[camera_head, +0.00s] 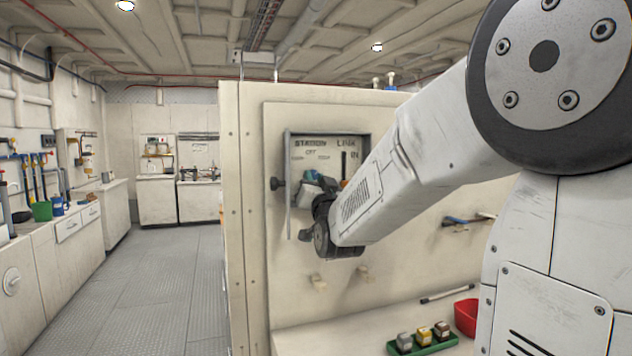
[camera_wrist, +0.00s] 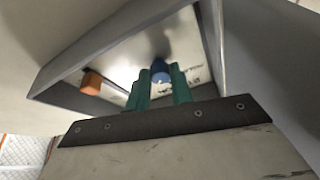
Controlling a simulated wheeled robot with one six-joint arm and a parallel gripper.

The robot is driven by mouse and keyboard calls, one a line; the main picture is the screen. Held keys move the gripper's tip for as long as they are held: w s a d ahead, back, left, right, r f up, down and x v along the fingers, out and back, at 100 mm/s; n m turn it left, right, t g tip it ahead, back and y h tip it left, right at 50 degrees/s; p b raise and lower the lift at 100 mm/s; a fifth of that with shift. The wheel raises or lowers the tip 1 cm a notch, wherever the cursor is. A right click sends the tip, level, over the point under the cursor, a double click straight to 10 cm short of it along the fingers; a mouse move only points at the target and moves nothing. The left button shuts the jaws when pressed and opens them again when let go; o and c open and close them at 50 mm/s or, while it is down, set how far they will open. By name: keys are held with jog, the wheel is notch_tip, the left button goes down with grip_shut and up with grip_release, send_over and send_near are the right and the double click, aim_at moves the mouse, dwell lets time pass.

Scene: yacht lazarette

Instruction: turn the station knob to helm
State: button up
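The station panel is a shallow grey-framed box (camera_head: 288,215) on the cream wall in the head view. Its face bears the words STATION, OFF, LINK and IN; smaller marks are unreadable. My arm hides much of the panel in the head view, so the knob's setting cannot be read.
An orange part (camera_wrist: 92,82) is inside the box, left of my fingers. A dark knob (camera_head: 277,184) sticks out at the box's left edge. Below, a green tray (camera_head: 424,345) with small jars and a red bowl (camera_head: 467,317) stand on a ledge. The left aisle floor is clear.

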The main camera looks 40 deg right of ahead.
grip_shut()
jog(key=shift+n, duration=0.3)
jog(key=n+y, duration=0.2)
jog(key=n, duration=0.1)
jog(key=n+t+y, duration=0.1)
jog(key=n, duration=0.1)
jog(key=shift+s+d, duration=0.1)
jog(key=shift+d, duration=0.15)
jog(key=n+y, duration=0.1)
jog(key=n, duration=0.2)
jog(key=n+y, duration=0.2)
jog(key=n, duration=0.1)
jog(key=shift+d+n, duration=0.2)
jog(key=shift+n, duration=0.2)
jog(key=n+y, duration=0.1)
jog(key=n, duration=0.2)
jog(key=n+g+y, duration=0.1)
jog(key=n, duration=0.1)
jog(key=shift+s+d+r+n+y, duration=0.1)
jog(key=shift+r+n+y, duration=0.1)
jog(key=shift+n+y, duration=0.2)
jog(key=shift+d+r+n+g+y, duration=0.1)
jog(key=shift+n+g+y, duration=0.35)
jog(key=shift+n, duration=1)
jog(key=shift+r+n+g+y, duration=0.1)
jog(key=shift+n+g+y, duration=0.3)
jog(key=shift+n, duration=1.05)
